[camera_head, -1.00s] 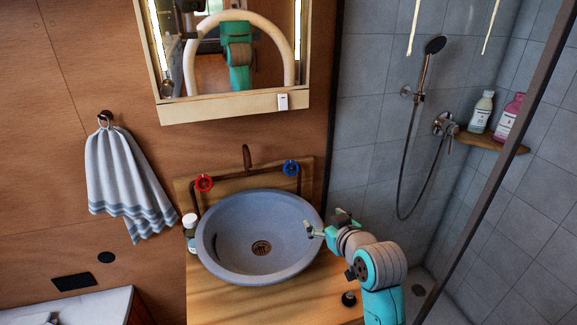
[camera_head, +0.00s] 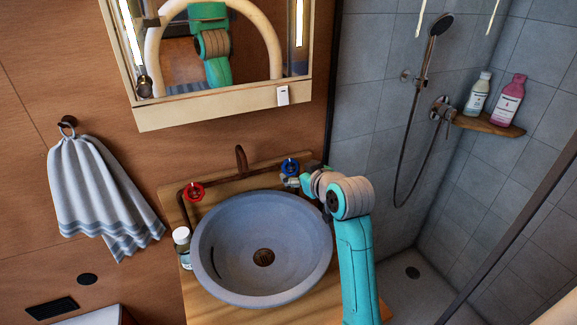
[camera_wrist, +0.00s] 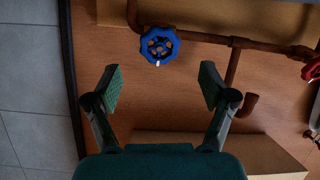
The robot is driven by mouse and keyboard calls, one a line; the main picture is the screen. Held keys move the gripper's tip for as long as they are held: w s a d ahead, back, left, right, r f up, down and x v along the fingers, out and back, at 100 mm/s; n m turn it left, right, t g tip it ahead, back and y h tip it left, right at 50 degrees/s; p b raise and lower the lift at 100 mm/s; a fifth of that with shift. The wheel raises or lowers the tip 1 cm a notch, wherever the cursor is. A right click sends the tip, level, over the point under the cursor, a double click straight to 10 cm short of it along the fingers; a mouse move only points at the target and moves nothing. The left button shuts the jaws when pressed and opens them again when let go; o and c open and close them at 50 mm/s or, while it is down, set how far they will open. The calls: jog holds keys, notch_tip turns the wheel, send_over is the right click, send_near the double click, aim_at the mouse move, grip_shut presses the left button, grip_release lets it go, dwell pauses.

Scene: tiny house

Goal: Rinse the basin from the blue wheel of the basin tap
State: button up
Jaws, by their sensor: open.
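The blue wheel (camera_head: 290,167) sits on the copper tap pipe behind the right rear of the grey round basin (camera_head: 209,232). In the wrist view the blue wheel (camera_wrist: 159,45) is ahead of my gripper (camera_wrist: 160,88), between the lines of its two fingers but beyond their tips. My gripper is open with nothing between the fingers. In the head view my gripper (camera_head: 296,180) is close to the blue wheel and partly hides its surroundings. The copper spout (camera_head: 241,158) rises behind the basin, and no water shows.
A red wheel (camera_head: 194,192) is on the left of the pipe. A small bottle (camera_head: 182,247) stands left of the basin. The mirror cabinet (camera_head: 215,107) hangs above. A striped towel (camera_head: 100,195) hangs at left. The tiled shower is at right.

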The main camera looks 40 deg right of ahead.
aim_at(291, 167)
jog(key=x, duration=0.7)
jog(key=c, duration=1.2)
